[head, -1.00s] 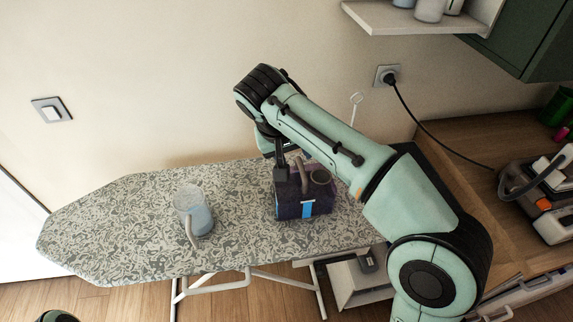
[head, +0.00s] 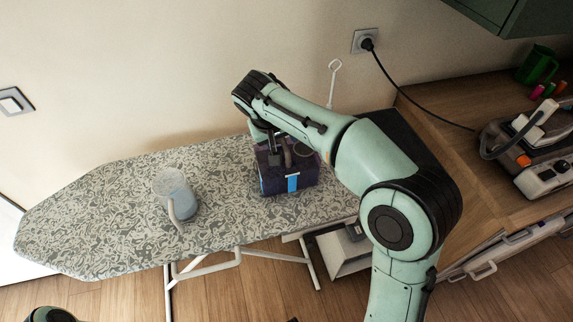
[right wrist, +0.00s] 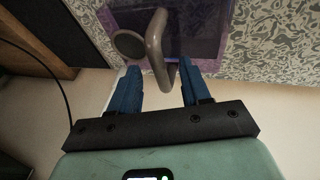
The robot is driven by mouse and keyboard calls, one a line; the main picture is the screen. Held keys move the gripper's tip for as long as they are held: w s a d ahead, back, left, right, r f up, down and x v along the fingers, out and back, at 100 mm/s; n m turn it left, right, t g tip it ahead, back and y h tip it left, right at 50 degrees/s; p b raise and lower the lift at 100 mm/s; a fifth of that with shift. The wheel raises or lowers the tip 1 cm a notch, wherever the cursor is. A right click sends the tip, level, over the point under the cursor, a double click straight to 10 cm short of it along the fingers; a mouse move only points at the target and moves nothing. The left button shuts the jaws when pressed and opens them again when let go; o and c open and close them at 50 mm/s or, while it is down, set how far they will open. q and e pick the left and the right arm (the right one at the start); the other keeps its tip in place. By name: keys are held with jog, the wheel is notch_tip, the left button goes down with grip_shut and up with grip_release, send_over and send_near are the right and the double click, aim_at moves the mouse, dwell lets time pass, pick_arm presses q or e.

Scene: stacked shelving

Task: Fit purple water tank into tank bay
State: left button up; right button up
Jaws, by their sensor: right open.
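The purple water tank (head: 282,184) stands upright on the ironing board, with a light blue stripe on its front and a grey handle and round cap on top. In the right wrist view the tank (right wrist: 205,30) is at the top, with its grey handle (right wrist: 155,45) reaching down between the blue fingers. My right gripper (head: 275,155) is open at the tank's handle; the right wrist view shows its fingers (right wrist: 158,85) apart on either side of the handle's end. My left gripper is out of view. I cannot make out an empty tank bay for certain.
A translucent jug (head: 174,192) stands on the patterned ironing board (head: 105,215), left of the tank. A grey appliance with a hose (head: 545,165) sits on the wooden counter (head: 450,140) at right. A black cord runs from the wall socket (head: 366,40).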

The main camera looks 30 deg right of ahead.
jog(key=x, duration=0.2)
jog(key=shift+w+d+f, duration=0.1)
jog(key=shift+f, duration=0.15)
grip_shut()
jog(key=shift+r, duration=0.1)
dwell(1.0)
